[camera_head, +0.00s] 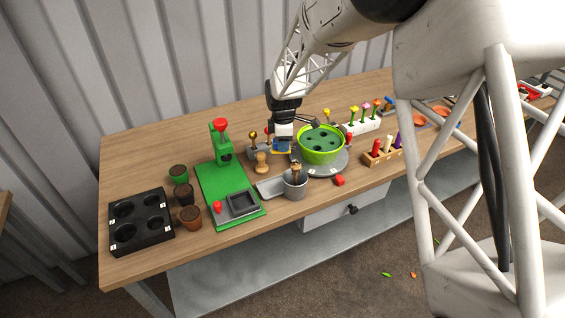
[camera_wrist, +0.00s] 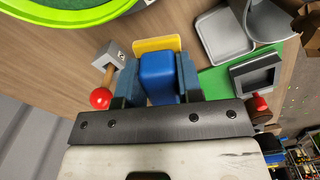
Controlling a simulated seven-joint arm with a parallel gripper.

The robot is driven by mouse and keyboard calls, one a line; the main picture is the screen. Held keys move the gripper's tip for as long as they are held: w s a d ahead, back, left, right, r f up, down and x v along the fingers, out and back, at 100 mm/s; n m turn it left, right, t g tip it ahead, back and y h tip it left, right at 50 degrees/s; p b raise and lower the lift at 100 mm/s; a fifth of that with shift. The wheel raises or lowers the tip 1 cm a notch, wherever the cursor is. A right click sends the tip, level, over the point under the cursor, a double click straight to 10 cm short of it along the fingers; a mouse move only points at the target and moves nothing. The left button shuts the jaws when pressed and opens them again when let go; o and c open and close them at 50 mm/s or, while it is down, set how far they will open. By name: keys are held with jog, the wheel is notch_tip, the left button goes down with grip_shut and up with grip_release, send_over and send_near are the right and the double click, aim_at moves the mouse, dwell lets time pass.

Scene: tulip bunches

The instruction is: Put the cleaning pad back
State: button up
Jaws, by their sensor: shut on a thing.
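The cleaning pad has a blue block-shaped handle (camera_wrist: 158,80) and a yellow pad (camera_wrist: 157,44). My gripper (camera_wrist: 159,72) is shut on the blue handle, with one finger on each side. In the head view my gripper (camera_head: 283,141) holds the pad (camera_head: 282,149) over the middle of the table, just left of the green bowl (camera_head: 322,158). I cannot tell whether the pad touches the surface. No empty place for the pad can be made out clearly.
The green bowl stands on a grey round plate (camera_head: 333,168). A grey holder (camera_wrist: 111,53) with a red-knobbed tool (camera_wrist: 101,97) is close by. Bare table lies toward the back left.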

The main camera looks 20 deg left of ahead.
send_over(283, 167)
jog(key=shift+f, duration=2.2)
jog(key=shift+s+d+f, duration=0.1)
jog(key=shift+f, duration=1.75)
jog(key=shift+f, duration=0.1)
jog(key=o, duration=0.9)
notch_tip(283, 167, up, 12)
jog(key=shift+r, duration=0.15)
